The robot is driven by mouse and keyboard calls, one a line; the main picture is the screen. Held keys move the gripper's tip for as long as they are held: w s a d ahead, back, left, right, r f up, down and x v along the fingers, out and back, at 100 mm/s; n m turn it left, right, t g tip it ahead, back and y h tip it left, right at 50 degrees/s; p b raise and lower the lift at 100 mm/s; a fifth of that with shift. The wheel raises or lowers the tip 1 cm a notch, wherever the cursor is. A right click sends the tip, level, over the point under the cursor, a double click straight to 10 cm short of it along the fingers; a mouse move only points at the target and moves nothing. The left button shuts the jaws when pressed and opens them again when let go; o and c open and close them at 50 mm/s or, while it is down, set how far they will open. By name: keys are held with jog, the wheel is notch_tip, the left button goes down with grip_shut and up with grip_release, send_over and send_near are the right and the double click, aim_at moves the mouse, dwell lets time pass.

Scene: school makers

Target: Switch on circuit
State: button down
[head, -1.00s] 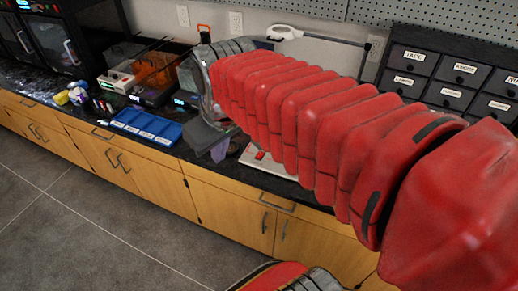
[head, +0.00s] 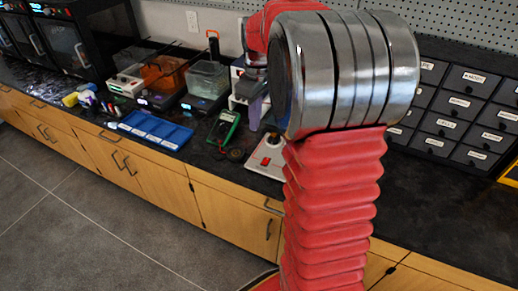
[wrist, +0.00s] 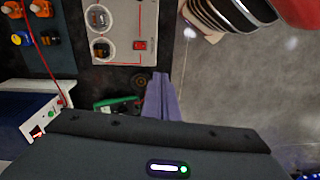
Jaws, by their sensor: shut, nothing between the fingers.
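The circuit board (head: 268,157) is a pale panel on the dark counter, partly hidden behind my arm in the head view. It carries a red switch (head: 264,162). In the wrist view the board (wrist: 122,25) shows red lines, two round fittings and the red switch (wrist: 139,45); whether the switch is on or off I cannot tell. My gripper (wrist: 165,78) has its purple-grey fingers together and empty, below and right of the switch in that picture and apart from it. In the head view my gripper (head: 256,112) is partly hidden by my arm, beyond the board.
A green multimeter (head: 224,127) and a dark round disc (head: 236,154) lie left of the board. A blue tray (head: 155,130) is farther left. Drawer cabinets (head: 465,110) stand at the right. The counter in front of them is bare.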

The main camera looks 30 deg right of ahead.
jog(key=n+g, duration=0.1)
send_over(264, 163)
jog(key=w+d, duration=0.1)
jog(key=d, duration=0.1)
notch_tip(264, 163, down, 5)
jog(key=shift+w+r+y, duration=0.1)
jog(key=shift+y, duration=0.2)
jog(key=f, duration=0.4)
jog(key=a+f, duration=0.1)
jog(key=f, duration=0.4)
jog(key=s+f, duration=0.1)
jog(key=f, duration=0.4)
jog(key=shift+a, duration=0.3)
jog(key=shift+s+a+f, duration=0.1)
jog(key=shift+f, duration=0.15)
